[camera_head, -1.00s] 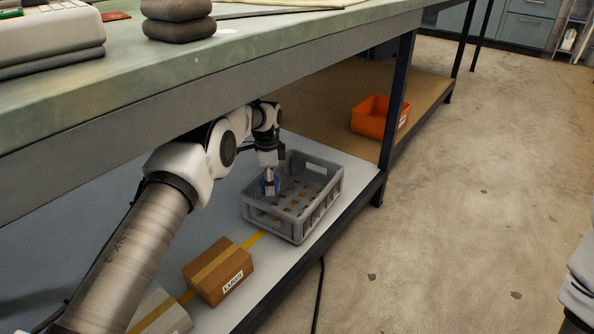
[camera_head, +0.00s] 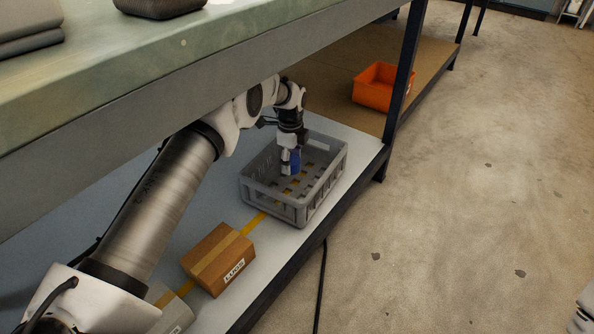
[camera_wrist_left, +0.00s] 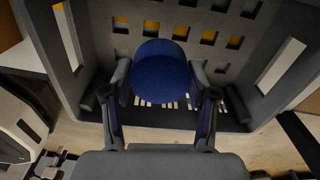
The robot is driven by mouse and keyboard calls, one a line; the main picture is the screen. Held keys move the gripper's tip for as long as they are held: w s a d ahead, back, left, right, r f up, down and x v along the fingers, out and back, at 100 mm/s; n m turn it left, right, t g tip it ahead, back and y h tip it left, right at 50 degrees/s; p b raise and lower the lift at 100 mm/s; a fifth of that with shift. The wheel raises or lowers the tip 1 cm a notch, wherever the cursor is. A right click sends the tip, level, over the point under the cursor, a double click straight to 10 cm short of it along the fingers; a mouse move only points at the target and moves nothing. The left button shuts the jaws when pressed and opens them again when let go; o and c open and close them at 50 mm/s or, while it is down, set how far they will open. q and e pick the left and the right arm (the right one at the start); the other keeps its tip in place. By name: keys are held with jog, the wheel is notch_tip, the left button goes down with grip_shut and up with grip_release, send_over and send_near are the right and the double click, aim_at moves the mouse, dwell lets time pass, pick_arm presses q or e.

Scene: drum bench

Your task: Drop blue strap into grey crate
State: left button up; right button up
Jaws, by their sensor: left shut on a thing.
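I cannot tell whether the strap touches the crate floor. Only a small piece of my right arm shows at the lower right edge of the head view; its gripper is out of view.
The crate stands on the lower shelf (camera_head: 215,202) under the green bench top (camera_head: 180,60). A cardboard box (camera_head: 218,258) lies in front of it. An orange bin (camera_head: 376,88) stands behind on a brown shelf. A dark bench post (camera_head: 405,75) rises to the right of the crate.

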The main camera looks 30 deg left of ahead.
pick_arm(q)
jog(key=b, duration=0.3)
send_over(292, 189)
notch_tip(292, 189, down, 7)
jog(key=shift+r, duration=0.2)
jog(key=shift+f, duration=0.55)
pick_arm(e)
jog(key=shift+w+f, duration=0.2)
jog(key=shift+f, duration=0.95)
jog(key=shift+w+f, duration=0.15)
jog(key=shift+f, duration=0.95)
pick_arm(q)
jog(key=shift+f, duration=0.1)
jog(key=o, duration=1.3)
jog(key=shift+c, duration=0.2)
